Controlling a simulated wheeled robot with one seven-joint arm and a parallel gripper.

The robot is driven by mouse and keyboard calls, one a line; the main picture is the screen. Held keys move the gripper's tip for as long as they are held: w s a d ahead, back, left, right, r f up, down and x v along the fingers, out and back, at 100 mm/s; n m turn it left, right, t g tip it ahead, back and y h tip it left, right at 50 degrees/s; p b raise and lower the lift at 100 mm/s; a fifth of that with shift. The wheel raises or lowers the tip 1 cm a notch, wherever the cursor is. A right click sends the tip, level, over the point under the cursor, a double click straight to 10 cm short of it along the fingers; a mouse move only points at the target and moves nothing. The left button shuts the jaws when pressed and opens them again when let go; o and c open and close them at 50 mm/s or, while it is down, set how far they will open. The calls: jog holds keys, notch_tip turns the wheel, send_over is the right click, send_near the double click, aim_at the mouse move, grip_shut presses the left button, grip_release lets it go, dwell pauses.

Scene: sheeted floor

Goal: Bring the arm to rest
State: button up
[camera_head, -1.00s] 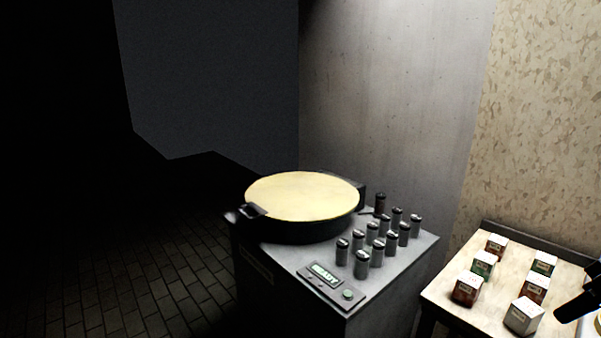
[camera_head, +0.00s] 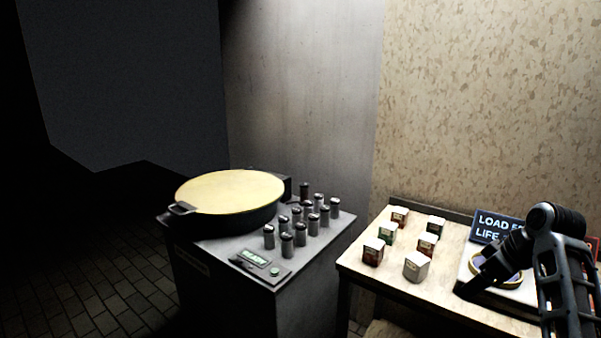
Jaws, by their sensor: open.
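My gripper (camera_head: 472,290) is at the end of my dark arm (camera_head: 550,240) at the right of the view. It points down and to the left, over the right part of the wooden table (camera_head: 360,264). Nothing shows held in it. Its fingers are dark and small in the picture. Behind it, a white block with a gold-coloured ring (camera_head: 512,281) is partly hidden by the arm.
Several small boxes (camera_head: 417,266) stand on the table, left of my gripper. Left of the table, a grey cabinet (camera_head: 222,296) bears a round pan-like device (camera_head: 228,192) and several small canisters (camera_head: 287,246). Dark paved floor lies at far left.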

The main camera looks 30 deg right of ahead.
jog(key=w+a+f+m+t, duration=0.1)
jog(key=a+f, duration=0.4)
jog(key=a, duration=0.2)
jog(key=w+a+f+t, duration=0.1)
jog(key=w+a+f, duration=0.1)
jog(key=a+f, duration=0.45)
jog(key=s+a+f+t+h, duration=0.1)
jog(key=s+a, duration=0.2)
jog(key=a, duration=0.4)
jog(key=s+a+f+t+h, duration=0.1)
jog(key=s+a, duration=0.1)
jog(key=a, duration=0.4)
jog(key=s+a+r+t, duration=0.1)
jog(key=s+a, duration=0.6)
jog(key=s+a+r+t+y, duration=0.1)
jog(key=s+a+r+t, duration=0.1)
jog(key=s+r, duration=0.6)
jog(key=s+a+r+n+t+y, duration=0.1)
jog(key=s+a+r+t, duration=0.1)
jog(key=s+a+r, duration=0.3)
jog(key=s+r, duration=0.2)
jog(key=s, duration=0.1)
jog(key=shift+r+t, duration=0.4)
jog(key=shift+s+a, duration=0.1)
